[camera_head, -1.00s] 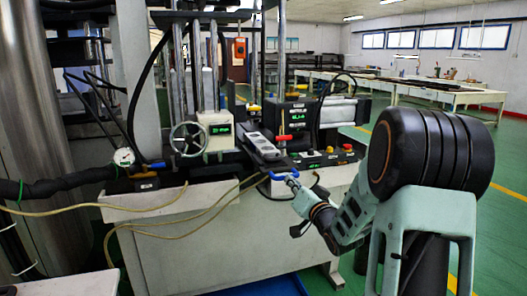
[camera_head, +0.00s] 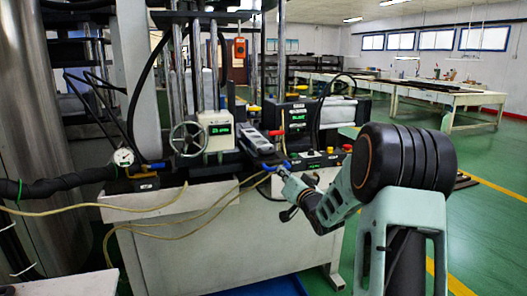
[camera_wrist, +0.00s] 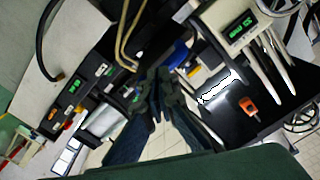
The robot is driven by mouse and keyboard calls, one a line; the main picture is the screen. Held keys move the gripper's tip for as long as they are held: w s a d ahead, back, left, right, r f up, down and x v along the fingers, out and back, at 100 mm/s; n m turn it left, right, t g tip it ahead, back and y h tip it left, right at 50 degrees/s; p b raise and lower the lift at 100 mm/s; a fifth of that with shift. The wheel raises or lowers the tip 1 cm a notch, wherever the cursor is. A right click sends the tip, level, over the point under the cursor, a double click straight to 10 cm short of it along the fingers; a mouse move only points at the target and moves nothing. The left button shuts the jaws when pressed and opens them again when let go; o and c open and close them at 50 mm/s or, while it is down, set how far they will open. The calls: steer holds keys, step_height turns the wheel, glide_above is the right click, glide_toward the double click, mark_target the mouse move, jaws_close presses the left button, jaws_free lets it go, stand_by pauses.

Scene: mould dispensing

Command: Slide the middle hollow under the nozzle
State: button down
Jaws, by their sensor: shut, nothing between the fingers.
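A long grey mould block (camera_head: 257,141) with dark hollows along its top lies on the dark machine bed, beside the white display box. A bright strip with dark marks, seemingly the same mould (camera_wrist: 218,88), shows in the wrist view. My gripper (camera_head: 284,172) is at the bed's front edge, near the mould's front end and a blue handle (camera_head: 274,166). Its fingers (camera_wrist: 158,82) are together and hold nothing. The blue part also shows just beyond the fingertips (camera_wrist: 178,51). I cannot tell whether they touch it. I cannot make out the nozzle or which hollow lies below it.
A white display box (camera_head: 216,130) and handwheel (camera_head: 188,139) stand left of the mould. A control panel with red and yellow buttons (camera_head: 330,152) is to the right. Yellow hoses (camera_head: 160,208) hang across the machine front. Upright rods and a black hose rise behind.

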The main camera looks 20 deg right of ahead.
steer(key=shift+w+a, duration=0.1)
steer(key=shift+w, duration=2.65)
steer(key=s+b, duration=0.1)
steer(key=s, duration=0.6)
